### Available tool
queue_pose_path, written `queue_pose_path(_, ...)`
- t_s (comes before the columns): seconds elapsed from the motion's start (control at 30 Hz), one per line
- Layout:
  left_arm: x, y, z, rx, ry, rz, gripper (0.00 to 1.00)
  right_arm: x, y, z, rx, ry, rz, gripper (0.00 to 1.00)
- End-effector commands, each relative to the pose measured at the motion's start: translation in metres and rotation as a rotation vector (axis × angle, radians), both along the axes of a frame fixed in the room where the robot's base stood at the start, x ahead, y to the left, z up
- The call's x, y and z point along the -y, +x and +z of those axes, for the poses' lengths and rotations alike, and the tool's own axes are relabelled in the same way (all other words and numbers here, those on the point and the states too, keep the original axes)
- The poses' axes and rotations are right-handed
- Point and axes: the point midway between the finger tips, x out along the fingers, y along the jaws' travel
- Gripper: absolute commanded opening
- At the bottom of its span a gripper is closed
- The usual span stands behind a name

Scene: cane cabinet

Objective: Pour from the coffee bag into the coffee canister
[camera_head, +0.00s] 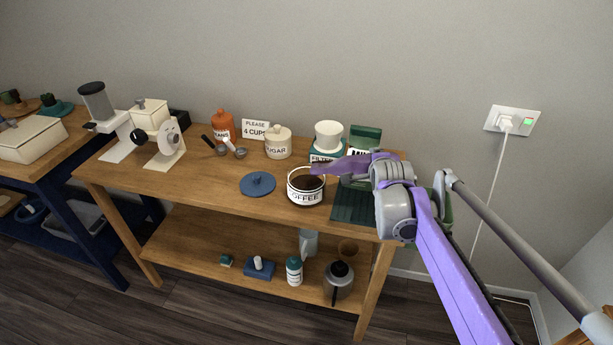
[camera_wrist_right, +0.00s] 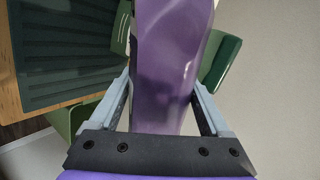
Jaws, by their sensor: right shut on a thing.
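The white coffee canister (camera_head: 306,198) stands upright and open on the wooden bench, dark brown contents showing inside. Its blue lid (camera_head: 257,184) lies on the bench to its left. My right gripper (camera_head: 366,167) is to the right of the canister and shut on the purple coffee bag (camera_head: 335,167). The bag points left, its end above the canister's right rim. In the right wrist view the bag (camera_wrist_right: 172,60) fills the space between the gripper's fingers. I cannot see any grounds falling. The bag's mouth is not clear. My left gripper is not in view.
Behind the canister stand a sugar jar (camera_head: 278,144), a white cup-like thing (camera_head: 328,135) and a green box (camera_head: 366,137). A ridged dark green mat (camera_head: 352,208) lies to its right. A grinder (camera_head: 104,108) and scale stand left. The bench front left is clear.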

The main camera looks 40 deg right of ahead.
Motion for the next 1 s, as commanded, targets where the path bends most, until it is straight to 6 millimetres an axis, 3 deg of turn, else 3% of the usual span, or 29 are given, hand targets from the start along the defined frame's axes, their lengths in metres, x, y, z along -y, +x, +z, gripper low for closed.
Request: queue_pose_path(1.0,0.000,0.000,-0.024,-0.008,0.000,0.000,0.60,-0.004,0.003,0.012,-0.068,-0.090,0.001,0.00)
